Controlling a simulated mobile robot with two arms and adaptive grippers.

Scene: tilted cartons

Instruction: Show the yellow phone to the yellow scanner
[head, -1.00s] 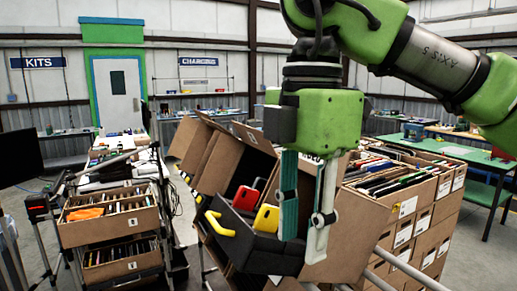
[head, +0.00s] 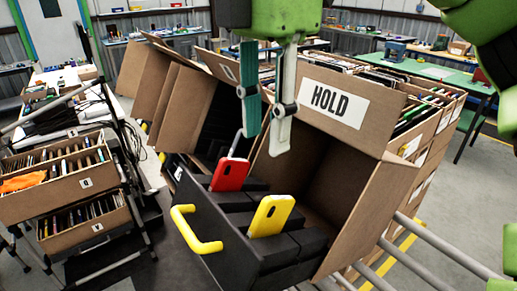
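The yellow phone (head: 271,215) stands tilted in a slot of a black rack (head: 215,243) with a yellow handle (head: 192,230). A red phone (head: 230,174) stands in the same rack, behind and to the left of it. My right gripper (head: 266,140) hangs above and behind the phones, fingers pointing down, one teal and one white. It is open, with a gap between the fingers and nothing held. It is apart from the yellow phone. I cannot make out a yellow scanner. My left gripper is not in view.
A tilted carton marked HOLD (head: 337,105) opens right behind the rack. More tilted cartons (head: 184,105) stand to the left. Boxes of files (head: 430,117) stand at the right, bins (head: 60,178) at the left. Metal rails (head: 455,257) run at the lower right.

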